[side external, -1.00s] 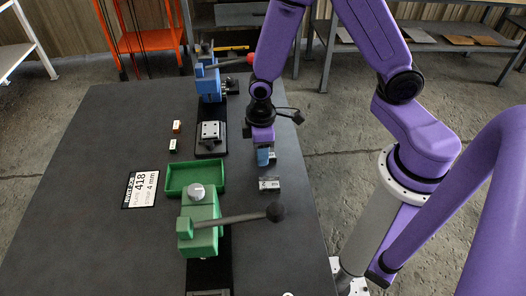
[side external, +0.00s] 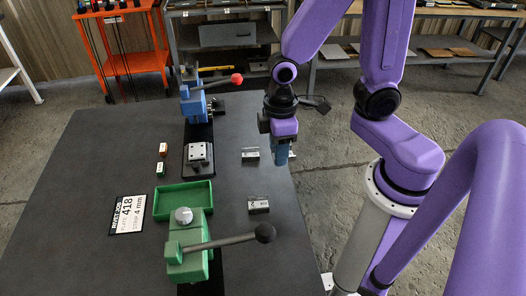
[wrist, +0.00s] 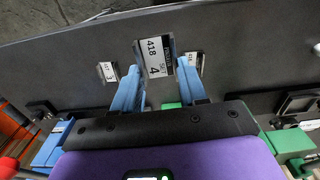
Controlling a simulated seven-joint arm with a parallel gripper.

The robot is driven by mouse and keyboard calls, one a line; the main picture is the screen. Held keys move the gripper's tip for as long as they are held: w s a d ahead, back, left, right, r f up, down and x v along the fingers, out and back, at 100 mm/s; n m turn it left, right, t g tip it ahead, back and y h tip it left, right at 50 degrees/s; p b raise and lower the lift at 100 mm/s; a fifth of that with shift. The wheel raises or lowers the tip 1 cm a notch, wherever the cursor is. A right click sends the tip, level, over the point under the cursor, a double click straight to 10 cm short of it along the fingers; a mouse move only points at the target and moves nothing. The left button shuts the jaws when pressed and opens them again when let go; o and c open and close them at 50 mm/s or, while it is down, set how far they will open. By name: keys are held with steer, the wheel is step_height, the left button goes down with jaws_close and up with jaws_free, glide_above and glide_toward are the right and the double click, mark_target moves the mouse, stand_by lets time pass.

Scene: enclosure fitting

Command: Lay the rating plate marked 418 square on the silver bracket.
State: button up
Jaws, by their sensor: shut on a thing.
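My gripper (wrist: 157,78) is shut on the rating plate marked 418 (wrist: 154,60), a pale label with a black band, held upright between the two blue fingers. In the side view my gripper (side external: 282,153) is over the right part of the table, and the plate in it cannot be made out there. The silver bracket (side external: 199,153) is a small block with holes in its top, on a black base left of my gripper. Its top is bare. It is not clearly visible in the wrist view.
Two other plates (side external: 250,155) (side external: 258,205) lie on the table near my gripper. A blue clamp (side external: 193,104) with a red-knobbed lever stands behind the bracket. A green tray (side external: 184,195) and green clamp (side external: 188,250) stand in front. Small blocks (side external: 162,149) and a job card (side external: 128,215) lie left.

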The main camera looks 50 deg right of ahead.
steer(key=shift+s+d+r, duration=0.9)
steer(key=shift+s+r, duration=0.5)
steer(key=shift+s, duration=1.55)
steer(key=m, duration=1.8)
glide_above(197, 147)
steer(key=shift+s+a+r, duration=0.1)
steer(key=shift+f, duration=2.9)
steer(key=shift+f, duration=1.6)
steer(key=o, duration=1.2)
